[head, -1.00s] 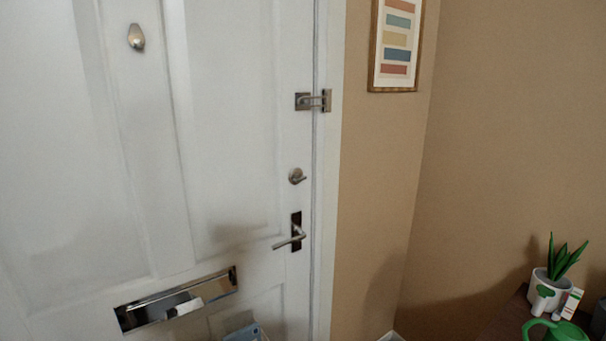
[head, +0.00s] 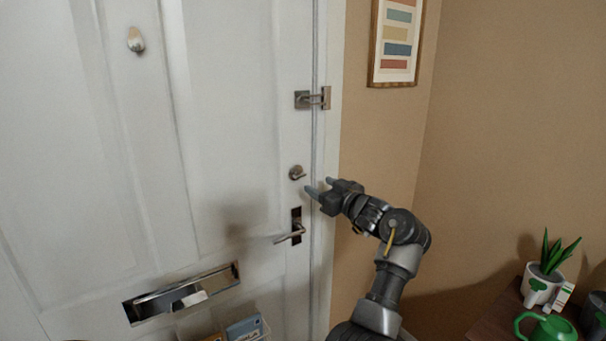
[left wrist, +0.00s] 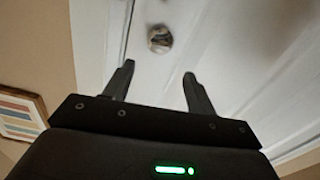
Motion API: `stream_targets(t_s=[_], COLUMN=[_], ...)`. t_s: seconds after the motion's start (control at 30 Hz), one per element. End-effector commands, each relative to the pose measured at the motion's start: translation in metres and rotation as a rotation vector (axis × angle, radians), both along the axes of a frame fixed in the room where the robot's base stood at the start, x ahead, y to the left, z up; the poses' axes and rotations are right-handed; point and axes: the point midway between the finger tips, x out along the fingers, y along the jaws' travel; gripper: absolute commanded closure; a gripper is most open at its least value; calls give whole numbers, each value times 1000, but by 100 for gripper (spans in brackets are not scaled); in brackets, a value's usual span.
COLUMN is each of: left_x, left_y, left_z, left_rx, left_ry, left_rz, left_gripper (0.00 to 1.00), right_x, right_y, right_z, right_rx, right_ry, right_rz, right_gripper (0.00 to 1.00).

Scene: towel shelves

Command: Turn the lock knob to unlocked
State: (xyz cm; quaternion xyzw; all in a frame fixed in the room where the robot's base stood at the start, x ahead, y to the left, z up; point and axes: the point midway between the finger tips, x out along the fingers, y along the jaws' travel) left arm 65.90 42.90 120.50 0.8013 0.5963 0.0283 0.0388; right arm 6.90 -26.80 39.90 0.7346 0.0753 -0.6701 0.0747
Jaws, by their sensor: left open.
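The lock knob (head: 297,173) is a small round metal thumb-turn on the white door (head: 230,120), above the lever handle (head: 291,234). In the left wrist view the knob (left wrist: 159,39) lies ahead of the fingertips, roughly between them. My left gripper (head: 318,185) is open and empty, just right of and slightly below the knob in the head view. Its two fingers (left wrist: 158,72) are spread apart in the left wrist view, with a visible gap to the knob. The knob's exact turn position is too small to tell. My right gripper is not in view.
A metal door guard latch (head: 312,99) sits above the knob at the door edge. A mail slot (head: 182,292) and a box of items (head: 243,329) are lower down. A framed picture (head: 396,43) hangs on the wall. A table at right holds a plant (head: 547,275) and a green watering can (head: 548,328).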

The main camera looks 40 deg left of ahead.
Motion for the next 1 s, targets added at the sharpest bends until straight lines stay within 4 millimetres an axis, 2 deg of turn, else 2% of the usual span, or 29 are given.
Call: stream_targets(t_s=[0.3,0.5,0.7,0.93,1.0], left_x=[17,25,28,28,28], left_y=[57,83,93,94,93], left_z=[4,2,1,0,0], left_rx=[2,1,1,1,1], left_ry=[3,1,0,-1,-1], left_rz=[1,1,-1,-1,-1], left_gripper=[44,44,44,44,50], right_x=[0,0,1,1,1], right_y=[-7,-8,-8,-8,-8], right_z=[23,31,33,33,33], right_rx=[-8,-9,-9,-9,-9], right_ry=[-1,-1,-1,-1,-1], right_rz=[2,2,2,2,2], right_gripper=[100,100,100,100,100])
